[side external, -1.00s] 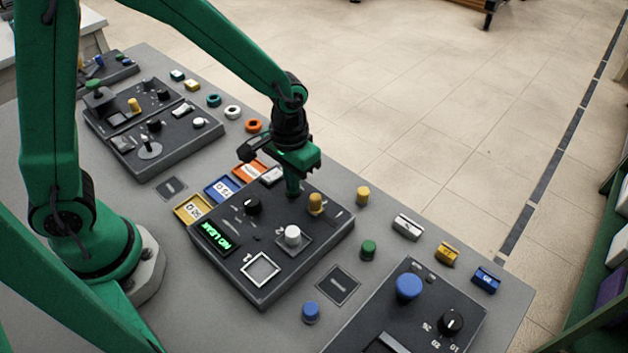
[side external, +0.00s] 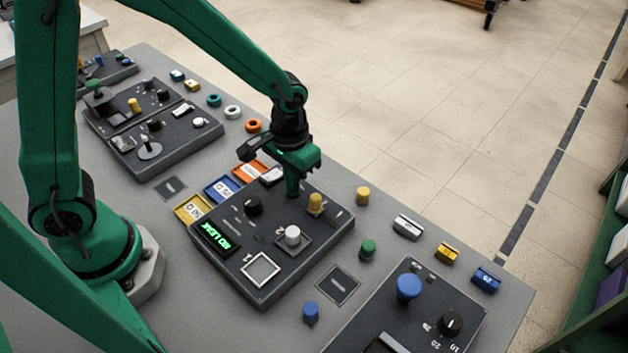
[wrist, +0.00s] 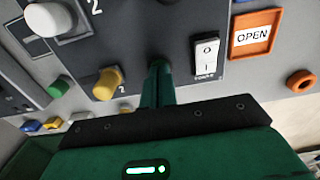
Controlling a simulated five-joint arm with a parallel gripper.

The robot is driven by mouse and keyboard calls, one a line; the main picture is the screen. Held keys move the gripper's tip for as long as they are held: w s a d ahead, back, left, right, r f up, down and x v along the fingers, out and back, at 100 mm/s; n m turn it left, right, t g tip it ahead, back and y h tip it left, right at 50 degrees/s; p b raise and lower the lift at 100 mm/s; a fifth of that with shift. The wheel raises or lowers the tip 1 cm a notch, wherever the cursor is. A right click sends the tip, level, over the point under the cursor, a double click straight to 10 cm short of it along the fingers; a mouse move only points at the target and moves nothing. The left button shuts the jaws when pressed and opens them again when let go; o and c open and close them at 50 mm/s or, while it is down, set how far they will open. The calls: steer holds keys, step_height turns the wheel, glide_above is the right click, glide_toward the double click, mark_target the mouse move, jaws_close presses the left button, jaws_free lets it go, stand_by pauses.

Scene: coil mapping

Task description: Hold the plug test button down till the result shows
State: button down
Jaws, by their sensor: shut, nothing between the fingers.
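The dark test panel (side external: 225,262) lies on the grey bench, with a small display (side external: 213,236) lit in green letters that appear to read NO LINK. My gripper (side external: 292,194) is shut and empty, pointing down with its fingertips at the panel's far edge area. In the wrist view the fingertips (wrist: 159,68) meet the panel face between a yellow plug (wrist: 108,84) and a white rocker switch (wrist: 206,56). No button shows at the tips; whatever lies under them is hidden, and I cannot tell whether it is pressed.
A black knob (side external: 253,206) and a white plug (side external: 292,235) stand on the panel. The orange OPEN tile (wrist: 255,36) lies beside it. A loose yellow plug (side external: 362,196) and green plug (side external: 368,249) stand right of the panel. Another panel with a blue knob (side external: 408,287) is at lower right.

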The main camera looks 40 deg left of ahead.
steer(key=shift+r, duration=3.15)
steer(key=shift+r, duration=0.1)
steer(key=s+a+r+t, duration=0.5)
steer(key=s+a+r, duration=0.6)
steer(key=s+r, duration=0.1)
steer(key=shift+s+a+r+t, duration=0.15)
steer(key=shift+a+r+t, duration=0.2)
steer(key=shift+r, duration=0.3)
